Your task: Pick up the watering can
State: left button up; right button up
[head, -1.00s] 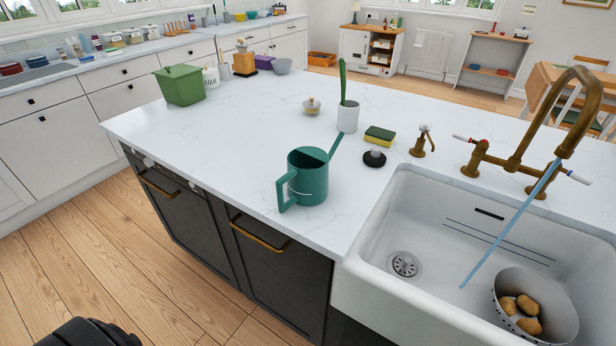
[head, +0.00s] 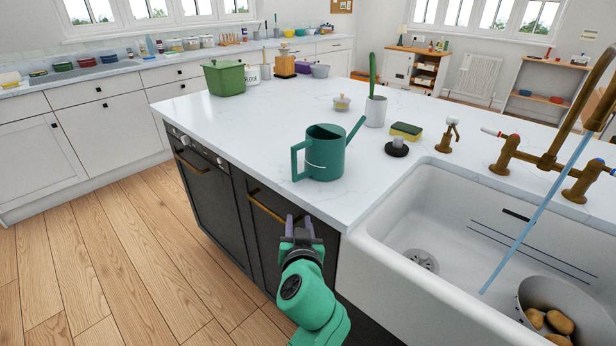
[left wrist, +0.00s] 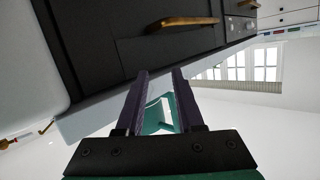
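The green watering can (head: 328,155) stands upright on the white island worktop, left of the sink. Its handle faces left and its spout points up to the right. My left gripper (head: 299,224) is in front of the island's dark front, below and nearer than the can, not touching it. Its fingers are apart and empty. In the left wrist view the open fingers of the left gripper (left wrist: 160,98) frame part of the green can (left wrist: 154,116) beyond them. My right gripper is not in view.
The worktop edge (head: 292,207) and a brass drawer handle (head: 267,208) are close to my left gripper. A white sink (head: 393,235) lies right of the can. The worktop left of the can is clear.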

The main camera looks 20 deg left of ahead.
aim_at(293, 160)
pick_arm(q)
notch_tip(293, 160, up, 10)
jog(key=s+n+t+y, duration=0.1)
jog(key=n+t+y, duration=0.1)
jog(key=p+x, duration=0.1)
jog(key=x, duration=0.3)
jog(key=p+x, duration=0.2)
jog(key=x, duration=0.3)
jog(key=p+x, duration=0.2)
jog(key=x, duration=0.3)
jog(key=shift+d+f, duration=0.2)
jog(key=shift+f, duration=0.25)
grip_shut()
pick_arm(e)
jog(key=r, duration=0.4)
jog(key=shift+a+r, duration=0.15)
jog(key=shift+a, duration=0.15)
